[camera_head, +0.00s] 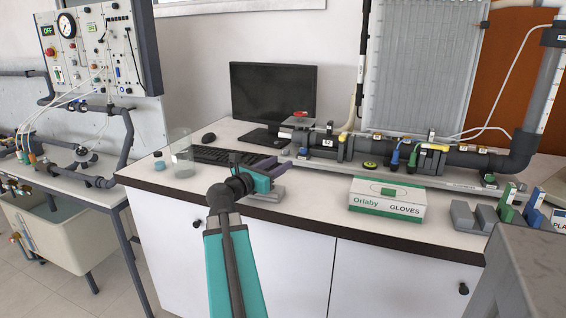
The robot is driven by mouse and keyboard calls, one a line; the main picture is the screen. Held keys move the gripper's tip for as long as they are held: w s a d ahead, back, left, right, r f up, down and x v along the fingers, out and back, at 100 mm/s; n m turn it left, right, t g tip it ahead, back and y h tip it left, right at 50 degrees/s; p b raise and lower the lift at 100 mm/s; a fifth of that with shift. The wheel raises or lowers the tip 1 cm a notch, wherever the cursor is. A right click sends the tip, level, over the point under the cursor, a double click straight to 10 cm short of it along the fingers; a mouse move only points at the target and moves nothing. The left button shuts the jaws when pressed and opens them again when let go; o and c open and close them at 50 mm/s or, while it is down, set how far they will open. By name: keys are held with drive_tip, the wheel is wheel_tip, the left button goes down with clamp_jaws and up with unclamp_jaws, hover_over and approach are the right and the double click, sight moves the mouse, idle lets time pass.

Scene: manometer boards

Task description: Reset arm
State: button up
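My arm reaches up from the bottom of the head view, with teal and dark grey links. My gripper (275,165) is at its end, above the front part of the white bench, near the keyboard. Its dark purple-grey fingers point to the right and away from me. They are small in the view and I cannot tell if they are open or shut. No held object can be made out. A small grey block (268,194) shows on the bench just below the gripper; part of it is hidden by the arm.
The bench holds a glass beaker (181,155), a keyboard (222,155), a monitor (273,97), a glove box (387,201) and a pipe rig (465,159). Grey holders (472,215) stand at the right. A control panel (100,50) and sink (70,235) are at left.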

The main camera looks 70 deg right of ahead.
drive_tip(key=shift+w+a, duration=0.1)
drive_tip(key=shift+a, duration=0.25)
drive_tip(key=shift+r, duration=0.1)
idle(0.3)
